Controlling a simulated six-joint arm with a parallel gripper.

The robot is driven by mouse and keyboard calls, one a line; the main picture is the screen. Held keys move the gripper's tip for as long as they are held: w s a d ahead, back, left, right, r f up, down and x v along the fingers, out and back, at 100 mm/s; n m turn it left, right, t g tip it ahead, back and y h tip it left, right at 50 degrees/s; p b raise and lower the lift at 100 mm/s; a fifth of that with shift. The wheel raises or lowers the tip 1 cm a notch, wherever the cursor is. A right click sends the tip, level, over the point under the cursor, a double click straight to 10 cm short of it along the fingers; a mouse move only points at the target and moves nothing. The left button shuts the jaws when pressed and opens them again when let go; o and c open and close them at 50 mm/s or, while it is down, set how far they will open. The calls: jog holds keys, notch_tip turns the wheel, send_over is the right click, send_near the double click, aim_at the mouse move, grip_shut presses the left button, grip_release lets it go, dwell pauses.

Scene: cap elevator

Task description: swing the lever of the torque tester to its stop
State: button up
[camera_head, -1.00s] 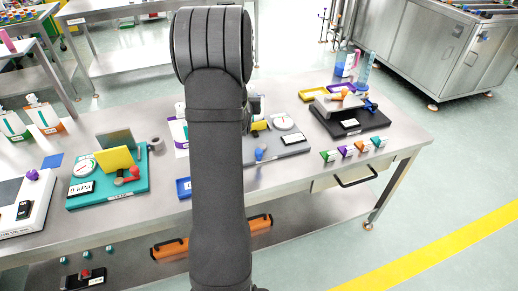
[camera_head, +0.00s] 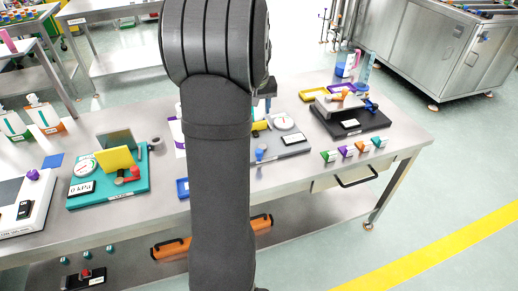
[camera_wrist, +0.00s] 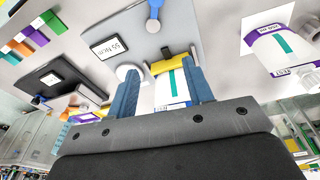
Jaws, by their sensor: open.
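The torque tester is a grey plate (camera_head: 285,147) in the middle of the bench, with a round dial (camera_head: 283,121), a small display (camera_head: 292,140) and a blue lever (camera_head: 261,154). My arm covers its left part. In the wrist view the plate (camera_wrist: 125,25) appears turned over, with the blue lever (camera_wrist: 153,24) at the top edge, a display reading about 55 and a yellow part (camera_wrist: 170,65). My gripper (camera_wrist: 160,82) is open; its blue fingers are apart from the lever. A white pouch with a teal stripe (camera_wrist: 172,88) shows between the fingers; contact cannot be told.
A black station (camera_head: 350,124) stands to the right, with several coloured small blocks in front. A teal station (camera_head: 110,185) is at the left. A white-purple pouch (camera_wrist: 283,47) lies beside the tester.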

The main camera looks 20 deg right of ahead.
jog(key=shift+g+y, duration=0.4)
jog(key=shift+g, duration=0.5)
jog(key=s+f, duration=0.1)
jog(key=f, duration=0.4)
jog(key=s+f, duration=0.1)
jog(key=f, duration=0.4)
jog(key=s+f, duration=0.1)
jog(key=f, duration=0.4)
jog(key=shift+s+a, duration=0.1)
jog(key=shift+a, duration=0.2)
jog(key=shift+r, duration=0.1)
grip_shut()
